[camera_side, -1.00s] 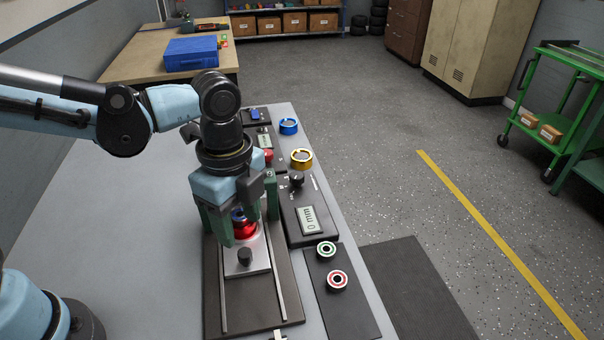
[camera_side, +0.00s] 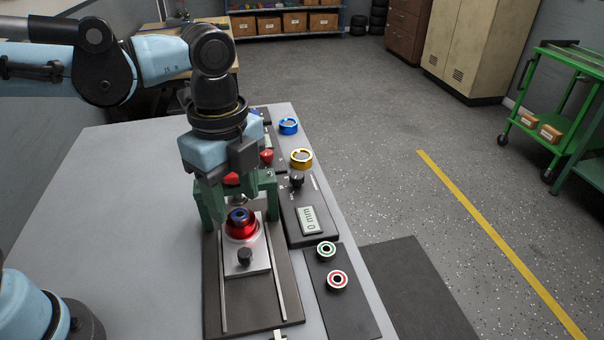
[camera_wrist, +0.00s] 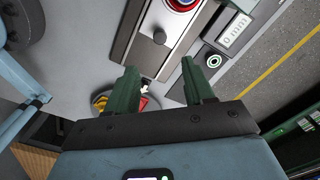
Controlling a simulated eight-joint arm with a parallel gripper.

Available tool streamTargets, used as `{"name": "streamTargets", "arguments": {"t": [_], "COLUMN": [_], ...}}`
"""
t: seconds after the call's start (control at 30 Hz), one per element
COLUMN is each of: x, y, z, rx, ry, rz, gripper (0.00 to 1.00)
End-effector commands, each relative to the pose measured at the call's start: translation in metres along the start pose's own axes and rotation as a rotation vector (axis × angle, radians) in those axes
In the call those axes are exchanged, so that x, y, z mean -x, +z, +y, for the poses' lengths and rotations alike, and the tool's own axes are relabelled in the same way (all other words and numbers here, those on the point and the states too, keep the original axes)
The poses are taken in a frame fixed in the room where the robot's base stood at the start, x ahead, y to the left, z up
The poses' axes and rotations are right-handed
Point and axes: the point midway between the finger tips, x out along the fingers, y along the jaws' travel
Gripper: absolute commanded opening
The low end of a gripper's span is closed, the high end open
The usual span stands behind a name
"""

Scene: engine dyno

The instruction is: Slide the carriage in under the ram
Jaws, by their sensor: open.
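The carriage (camera_side: 262,262) is a silver plate with a black knob (camera_side: 245,256), on a dark base with two rails (camera_side: 212,300). A red round part (camera_side: 241,228) with a blue and black centre sits on the carriage. In the wrist view the carriage (camera_wrist: 172,32) and its knob (camera_wrist: 159,36) show at the top, with the red part (camera_wrist: 182,3) cut off by the edge. My gripper (camera_side: 240,212) is open and empty, its green fingers above and behind the red part. They also show in the wrist view (camera_wrist: 158,66). I cannot make out the ram; my gripper covers the area behind.
A box with a display reading 0 mm (camera_side: 309,220) and a black dial stands right of the base. Green (camera_side: 326,250) and red (camera_side: 337,280) ringed buttons sit nearer. The left of the table is clear.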

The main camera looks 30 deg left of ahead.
Motion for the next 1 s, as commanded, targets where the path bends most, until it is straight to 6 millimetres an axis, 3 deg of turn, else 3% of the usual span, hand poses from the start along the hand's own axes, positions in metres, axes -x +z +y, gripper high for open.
{"name": "streamTargets", "arguments": {"t": [0.3, 0.5, 0.77, 1.0], "x": [0.000, 0.000, -0.004, -0.030], "y": [0.003, 0.004, 0.004, 0.003], "z": [0.001, 0.001, 0.001, 0.001], "rx": [-0.670, -1.014, -1.153, -1.152], "ry": [-0.010, -0.017, -0.021, -0.021], "rz": [0.011, 0.014, 0.015, 0.014], "gripper": [0.53, 0.53, 0.53, 0.53]}}
